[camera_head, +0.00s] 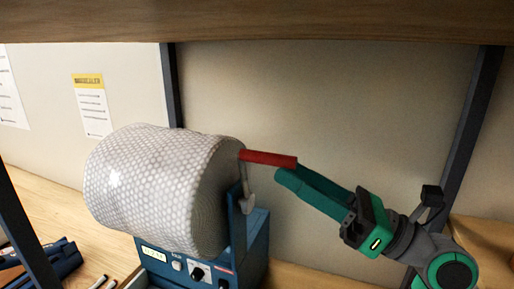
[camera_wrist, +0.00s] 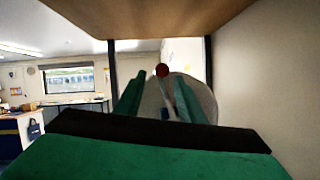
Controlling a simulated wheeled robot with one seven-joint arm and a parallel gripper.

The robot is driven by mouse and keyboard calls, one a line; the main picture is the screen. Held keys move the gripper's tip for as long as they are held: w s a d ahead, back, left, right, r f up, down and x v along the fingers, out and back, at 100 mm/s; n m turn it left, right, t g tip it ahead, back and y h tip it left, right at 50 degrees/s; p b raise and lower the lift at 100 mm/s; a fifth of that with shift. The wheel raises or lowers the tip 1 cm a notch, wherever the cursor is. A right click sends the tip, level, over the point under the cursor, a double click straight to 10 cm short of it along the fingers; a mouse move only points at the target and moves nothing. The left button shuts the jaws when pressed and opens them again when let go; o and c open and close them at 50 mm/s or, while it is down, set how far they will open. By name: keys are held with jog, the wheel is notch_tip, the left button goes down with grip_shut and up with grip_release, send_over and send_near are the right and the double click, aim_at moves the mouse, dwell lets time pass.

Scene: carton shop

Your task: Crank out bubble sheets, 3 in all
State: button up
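A large roll of bubble wrap (camera_head: 150,185) sits on a blue dispenser (camera_head: 256,248) in the head view. A crank with a red handle (camera_head: 268,158) is on the roll's right side. The handle points right, and a pale crank arm (camera_head: 247,192) hangs below its inner end. My gripper (camera_head: 284,174) is just below the handle's outer end. In the wrist view my gripper (camera_wrist: 158,84) has its green fingers apart, and the red handle's round end (camera_wrist: 161,70) shows between and slightly above the tips. Contact cannot be told. No cut sheet is visible.
A wooden shelf (camera_head: 300,20) runs overhead, with dark posts (camera_head: 470,130) beside the dispenser. The wooden bench (camera_head: 45,210) carries a dark blue tool (camera_head: 55,264) at the lower left. A notice (camera_head: 92,108) hangs on the back wall.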

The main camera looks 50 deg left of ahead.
jog(key=x, duration=0.9)
jog(key=shift+s+a+r, duration=0.1)
jog(key=shift+a, duration=0.05)
grip_shut()
